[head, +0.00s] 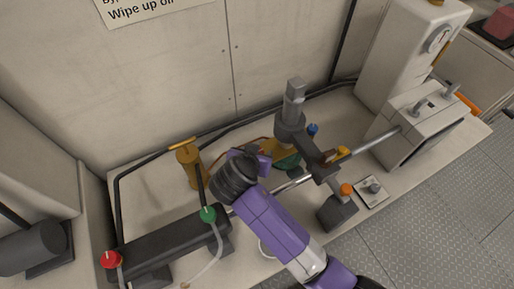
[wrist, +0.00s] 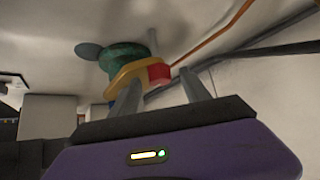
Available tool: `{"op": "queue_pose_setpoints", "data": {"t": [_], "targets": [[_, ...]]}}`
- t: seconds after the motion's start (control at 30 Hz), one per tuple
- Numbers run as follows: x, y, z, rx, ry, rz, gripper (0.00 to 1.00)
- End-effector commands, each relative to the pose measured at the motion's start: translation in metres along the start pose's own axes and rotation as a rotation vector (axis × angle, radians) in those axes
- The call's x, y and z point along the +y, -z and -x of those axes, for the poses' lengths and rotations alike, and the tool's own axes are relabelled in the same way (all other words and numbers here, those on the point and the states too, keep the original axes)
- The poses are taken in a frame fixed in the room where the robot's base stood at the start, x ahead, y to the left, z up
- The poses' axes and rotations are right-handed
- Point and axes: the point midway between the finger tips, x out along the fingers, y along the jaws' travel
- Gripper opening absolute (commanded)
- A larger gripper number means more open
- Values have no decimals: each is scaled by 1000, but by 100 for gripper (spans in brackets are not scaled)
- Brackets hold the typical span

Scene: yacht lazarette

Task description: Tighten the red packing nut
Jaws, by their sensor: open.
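The red packing nut (wrist: 158,73) shows in the wrist view as a small red block beside a yellow flange (wrist: 135,72) and a green rounded body (wrist: 122,55). My gripper (wrist: 160,80) is open, with one grey finger on each side of the nut in the picture. I cannot tell how far the nut lies beyond the fingertips, and no contact shows. In the head view my purple arm reaches in to the green body (head: 287,160). My own wrist hides the fingers there, and the nut cannot be made out.
A grey upright fitting (head: 292,120) stands just beyond my gripper. A bronze post with a yellow handle (head: 188,165) is to the left. A dark cylinder (head: 165,248) with red and green caps lies at front left. A white-grey box (head: 415,125) stands right.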

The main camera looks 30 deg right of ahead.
Motion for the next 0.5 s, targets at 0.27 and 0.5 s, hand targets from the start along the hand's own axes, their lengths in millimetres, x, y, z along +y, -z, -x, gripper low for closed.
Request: {"op": "queue_pose_setpoints", "data": {"t": [0.27,0.5], "targets": [[-1,22,22,3,3,-3,55],[-1,61,60,3,4,-4,55]]}}
